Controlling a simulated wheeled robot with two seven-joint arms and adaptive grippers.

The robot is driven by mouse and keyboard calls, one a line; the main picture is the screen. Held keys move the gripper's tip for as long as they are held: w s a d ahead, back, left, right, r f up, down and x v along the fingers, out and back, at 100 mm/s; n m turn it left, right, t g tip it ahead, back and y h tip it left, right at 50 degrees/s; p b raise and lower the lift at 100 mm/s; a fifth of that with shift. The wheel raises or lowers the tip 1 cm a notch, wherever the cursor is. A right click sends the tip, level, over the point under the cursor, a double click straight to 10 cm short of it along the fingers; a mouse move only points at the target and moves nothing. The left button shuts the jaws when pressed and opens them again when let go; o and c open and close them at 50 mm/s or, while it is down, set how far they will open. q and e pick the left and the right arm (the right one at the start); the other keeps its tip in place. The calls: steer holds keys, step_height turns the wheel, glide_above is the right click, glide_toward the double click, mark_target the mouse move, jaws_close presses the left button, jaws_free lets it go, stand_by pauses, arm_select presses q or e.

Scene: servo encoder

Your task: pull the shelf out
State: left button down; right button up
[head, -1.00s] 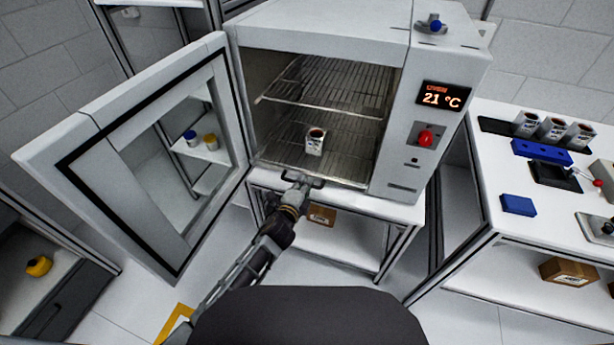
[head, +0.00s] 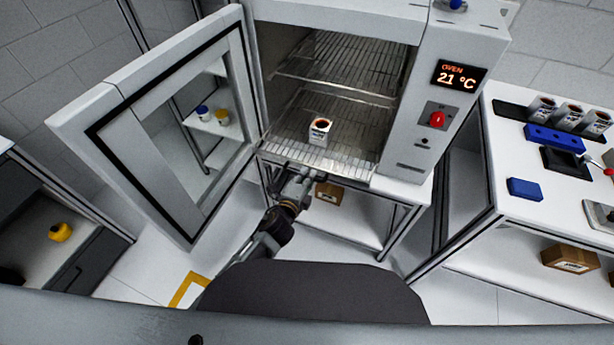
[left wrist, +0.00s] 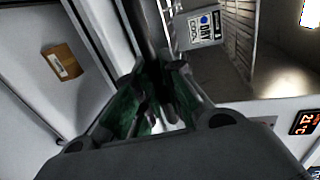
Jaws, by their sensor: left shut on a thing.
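The oven (head: 428,120) stands open at the centre of the head view. The container (left wrist: 200,28) also shows at the top of the left wrist view, by the shelf's wires (left wrist: 235,60). My left gripper (head: 292,178) is at the front edge of this lower shelf and shut on it. In the left wrist view its fingers (left wrist: 158,105) are close together; the exact contact is dark and hard to see. My right gripper is not in view.
The oven door (head: 120,125) is swung wide open to the left. An upper wire shelf (head: 350,70) is inside the oven. A bench (head: 500,135) with containers and blue blocks stands at the right. A cardboard box (head: 328,192) sits under the oven. The floor in front is clear.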

arm_select(q)
steer(key=c, duration=1.5)
jaws_free()
steer(key=shift+s, duration=0.15)
steer(key=v, duration=1.1)
steer(key=shift+s+a, duration=0.2)
steer(key=shift+s, duration=0.1)
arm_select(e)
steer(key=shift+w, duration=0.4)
arm_select(q)
steer(key=shift+a, duration=0.1)
